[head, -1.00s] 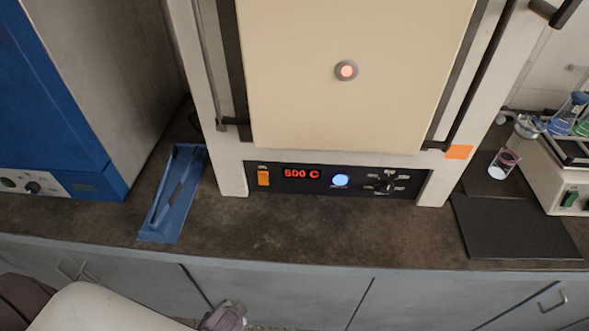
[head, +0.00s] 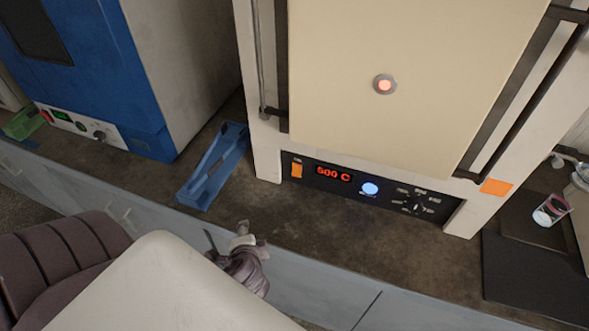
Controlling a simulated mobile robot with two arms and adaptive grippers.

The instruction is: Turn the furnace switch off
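The furnace (head: 400,70) stands on the dark bench, its pale door shut with a small glowing port in it. On its black lower panel is an orange rocker switch (head: 297,170) at the left end. Beside the switch are a red display (head: 333,173) reading 500 C, a lit blue button (head: 370,189) and a dial (head: 416,206). My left gripper (head: 238,240) is low in the view, in front of the bench edge, apart from the switch. It is small and partly hidden by my arm, so its opening is unclear. My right gripper is not in view.
A blue tray (head: 196,200) lies on the bench left of the furnace. A blue cabinet unit (head: 110,75) stands further left. At right are a dark mat (head: 525,275) and a small beaker (head: 550,210). Bench before the panel is clear.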

